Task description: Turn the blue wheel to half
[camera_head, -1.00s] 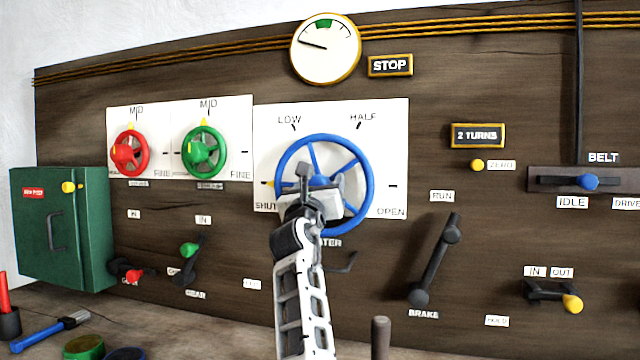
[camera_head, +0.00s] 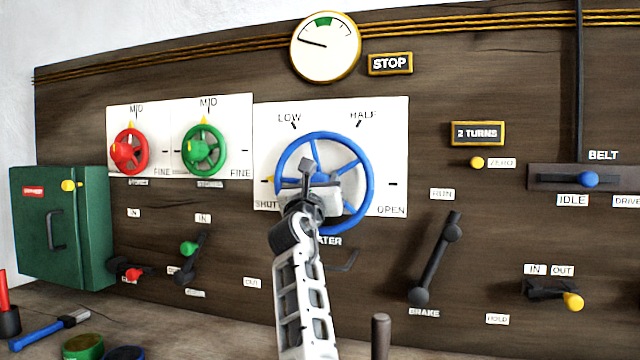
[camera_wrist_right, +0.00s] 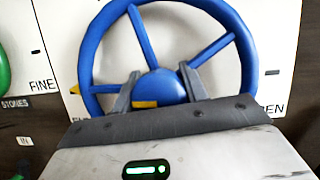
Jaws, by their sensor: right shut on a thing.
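The blue wheel (camera_head: 367,183) is mounted on a white plate marked SHUT, LOW, HALF and OPEN. A small yellow pointer (camera_head: 267,181) shows at its left side, near SHUT. The wheel's rim, spokes and round hub also show in the right wrist view (camera_wrist_right: 240,50). My right gripper (camera_head: 318,182) is at the middle of the wheel, shut on its hub, with one finger on each side in the right wrist view (camera_wrist_right: 158,88). It hides the lower left of the wheel in the head view. My left gripper is not in view.
Red (camera_head: 141,152) and green (camera_head: 217,148) wheels are left of the blue one. The brake lever (camera_head: 435,258) is to its right. A green box (camera_head: 85,230) hangs at the left. A round gauge (camera_head: 325,62) is above; its needle points left. Loose tools lie at lower left.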

